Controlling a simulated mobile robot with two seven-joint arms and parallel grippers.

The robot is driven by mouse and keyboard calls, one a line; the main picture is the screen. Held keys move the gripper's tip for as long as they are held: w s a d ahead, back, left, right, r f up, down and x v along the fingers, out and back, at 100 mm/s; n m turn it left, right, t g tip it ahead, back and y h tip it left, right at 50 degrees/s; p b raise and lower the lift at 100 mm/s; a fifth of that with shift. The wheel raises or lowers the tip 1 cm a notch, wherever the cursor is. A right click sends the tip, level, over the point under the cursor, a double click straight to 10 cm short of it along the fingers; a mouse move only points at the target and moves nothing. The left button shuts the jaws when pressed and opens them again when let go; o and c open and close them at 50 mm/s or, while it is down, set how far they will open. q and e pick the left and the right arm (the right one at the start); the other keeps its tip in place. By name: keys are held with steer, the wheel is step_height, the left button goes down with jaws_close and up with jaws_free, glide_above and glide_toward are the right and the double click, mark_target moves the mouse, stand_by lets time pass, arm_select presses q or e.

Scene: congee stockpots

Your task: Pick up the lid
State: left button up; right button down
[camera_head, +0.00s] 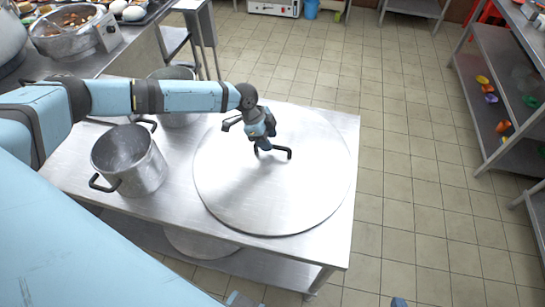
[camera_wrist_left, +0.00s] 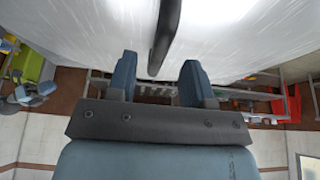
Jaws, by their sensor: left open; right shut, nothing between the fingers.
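The lid (camera_head: 300,195) is a large round metal disc lying flat on the steel table. It has a black bar handle (camera_head: 281,150) across its middle, partly hidden by my left gripper (camera_head: 262,146). My left gripper is open over the handle. In the left wrist view, the dark handle (camera_wrist_left: 167,32) runs toward the gap between the two blue fingers (camera_wrist_left: 158,82), with space on both sides. I cannot tell how deep it sits between them. A small blue tip of my right gripper (camera_head: 398,302) shows at the bottom edge of the head view, shut and away from the lid.
A steel pot (camera_head: 130,163) with black handles stands left of the lid on the table (camera_head: 345,130). Another pot (camera_head: 175,73) stands behind it, partly hidden by my left arm. Shelves (camera_head: 500,90) stand at the right. The tiled floor (camera_head: 405,150) between is clear.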

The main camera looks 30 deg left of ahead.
mark_target(273, 153)
arm_select(q)
steer(key=shift+x, duration=1.95)
steer(key=shift+s+r, duration=0.1)
jaws_close()
steer(key=shift+d, duration=0.1)
steer(key=shift+r, duration=0.1)
